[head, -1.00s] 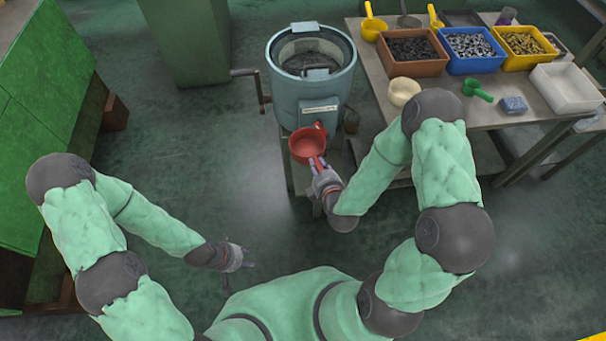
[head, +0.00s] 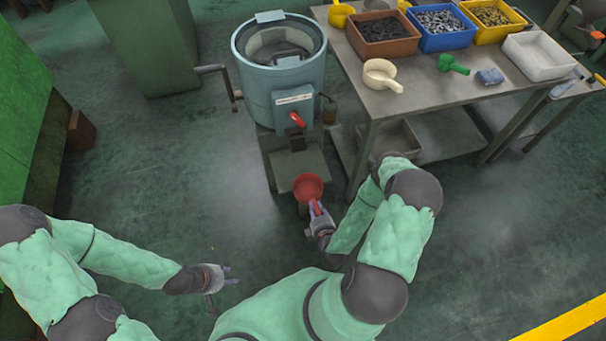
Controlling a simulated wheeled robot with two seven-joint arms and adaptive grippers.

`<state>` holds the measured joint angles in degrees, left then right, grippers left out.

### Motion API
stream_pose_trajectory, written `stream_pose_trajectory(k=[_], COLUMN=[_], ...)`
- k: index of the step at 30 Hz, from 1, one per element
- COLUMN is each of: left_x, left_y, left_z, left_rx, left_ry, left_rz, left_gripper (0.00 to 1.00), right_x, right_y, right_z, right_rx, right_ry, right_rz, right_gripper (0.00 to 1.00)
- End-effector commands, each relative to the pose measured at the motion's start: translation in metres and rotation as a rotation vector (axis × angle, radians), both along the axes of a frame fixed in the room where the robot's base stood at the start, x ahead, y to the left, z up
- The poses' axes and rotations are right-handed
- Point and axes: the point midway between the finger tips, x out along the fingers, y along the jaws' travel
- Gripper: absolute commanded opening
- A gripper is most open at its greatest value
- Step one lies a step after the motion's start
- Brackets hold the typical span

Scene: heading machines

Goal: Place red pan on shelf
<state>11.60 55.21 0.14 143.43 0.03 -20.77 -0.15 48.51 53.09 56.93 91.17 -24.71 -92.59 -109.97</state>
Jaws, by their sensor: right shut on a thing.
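The red pan (head: 307,187) is a small round scoop with a short handle. My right gripper (head: 316,208) is shut on its handle and holds it in front of the blue machine, over or near the machine's grey base; its exact height is hard to tell. My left gripper (head: 222,279) is empty at lower left, with its fingers apart. The shelf is not clearly identifiable; a lower shelf (head: 440,138) shows under the worktable (head: 420,98).
The blue drum machine (head: 280,75) with a red lever and side crank stands ahead. The worktable holds brown, blue and yellow bins, a cream scoop (head: 381,74), a green scoop (head: 452,64) and a white tray (head: 540,55). The floor at left centre is clear.

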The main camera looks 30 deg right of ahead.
Motion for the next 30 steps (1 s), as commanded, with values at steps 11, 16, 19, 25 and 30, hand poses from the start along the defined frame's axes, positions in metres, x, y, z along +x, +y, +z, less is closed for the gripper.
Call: stream_pose_trajectory(k=[11, 16, 19, 25, 30], left_x=[0.000, 0.000, 0.000, 0.000, 0.000], left_y=[0.000, 0.000, 0.000, 0.000, 0.000], left_z=[-0.021, -0.029, -0.032, -0.034, -0.044], left_rx=[0.000, 0.000, 0.000, 0.000, 0.000], left_ry=[0.000, 0.000, 0.000, 0.000, 0.000], left_rz=[0.000, 0.000, 0.000, 0.000, 0.000], left_gripper=[0.40, 0.40, 0.40, 0.40, 0.40], right_x=[0.087, 0.120, 0.132, 0.143, 0.154], right_y=[-0.024, -0.033, -0.037, -0.039, -0.043], right_z=[0.000, 0.000, 0.000, 0.001, -0.009], right_rx=[-0.003, -0.002, -0.001, 0.000, 0.001], right_ry=[-0.007, -0.005, -0.003, -0.002, 0.000], right_rz=[0.002, 0.002, 0.000, 0.001, 0.000], right_gripper=[0.00, 0.00, 0.00, 0.00, 0.00])
